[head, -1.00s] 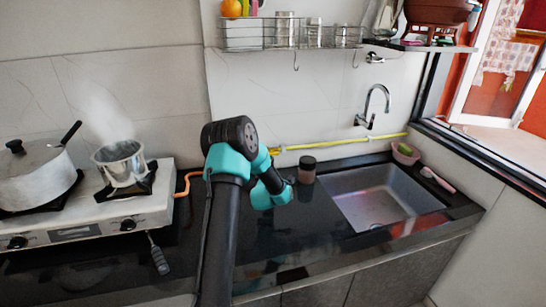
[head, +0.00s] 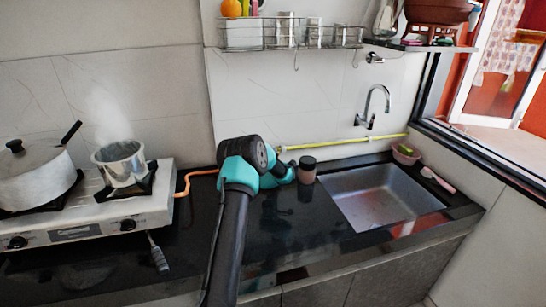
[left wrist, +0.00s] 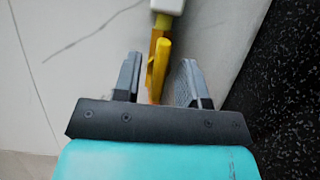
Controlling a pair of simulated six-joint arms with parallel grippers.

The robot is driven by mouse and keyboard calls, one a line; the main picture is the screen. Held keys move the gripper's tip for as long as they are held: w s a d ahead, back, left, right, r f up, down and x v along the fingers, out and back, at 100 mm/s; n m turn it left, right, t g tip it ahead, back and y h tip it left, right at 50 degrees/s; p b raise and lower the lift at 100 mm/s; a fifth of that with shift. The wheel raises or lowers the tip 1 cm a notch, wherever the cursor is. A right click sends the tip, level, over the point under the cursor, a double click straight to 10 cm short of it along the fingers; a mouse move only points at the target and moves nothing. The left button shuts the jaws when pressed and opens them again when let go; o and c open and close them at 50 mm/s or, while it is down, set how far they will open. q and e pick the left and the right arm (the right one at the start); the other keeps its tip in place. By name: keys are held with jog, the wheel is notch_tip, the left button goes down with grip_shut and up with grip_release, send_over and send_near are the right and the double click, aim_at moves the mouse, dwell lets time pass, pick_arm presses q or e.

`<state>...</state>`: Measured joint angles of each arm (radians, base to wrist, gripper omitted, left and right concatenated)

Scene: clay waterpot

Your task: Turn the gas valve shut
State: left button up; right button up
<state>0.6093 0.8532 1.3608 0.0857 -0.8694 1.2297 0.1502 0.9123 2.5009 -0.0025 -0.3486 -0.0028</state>
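The gas valve's yellow handle (left wrist: 157,68) shows in the left wrist view, below a white fitting (left wrist: 168,5) on the pale wall. My left gripper (left wrist: 160,64) is open, with one grey finger on each side of the yellow handle. Gaps show between the handle and both fingers, the wider one on the right. In the head view, my teal and black arm hides the valve and the gripper's fingers. A yellow gas pipe (head: 345,143) runs along the wall to the right of the arm. My right gripper is in neither view.
A gas stove (head: 88,222) with a lidded pot (head: 35,178) and a steaming pan (head: 122,163) stands at left. An orange hose (head: 184,185) runs from it. A dark-lidded jar (head: 307,170) stands close to my wrist. A sink (head: 380,195) is at right.

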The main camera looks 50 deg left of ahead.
pick_arm(q)
jog(key=shift+c, duration=0.4)
jog(key=c, duration=0.6)
jog(key=shift+r+m, duration=0.1)
jog(key=shift+m, duration=0.4)
jog(key=m+g, duration=0.1)
jog(key=m, duration=0.2)
jog(key=shift+h, duration=0.4)
jog(key=m+g, duration=0.2)
jog(key=m, duration=0.1)
jog(key=shift+w+r+g, duration=0.1)
jog(key=shift+g, duration=0.2)
jog(key=m+g, duration=0.1)
jog(key=m, duration=0.2)
jog(key=shift+m+g, duration=0.3)
jog(key=shift+g, duration=0.1)
jog(key=shift+w+m+g+y, duration=0.1)
jog(key=shift+m+g+y, duration=0.5)
jog(key=shift+m+g, duration=0.6)
jog(key=shift+m, duration=0.4)
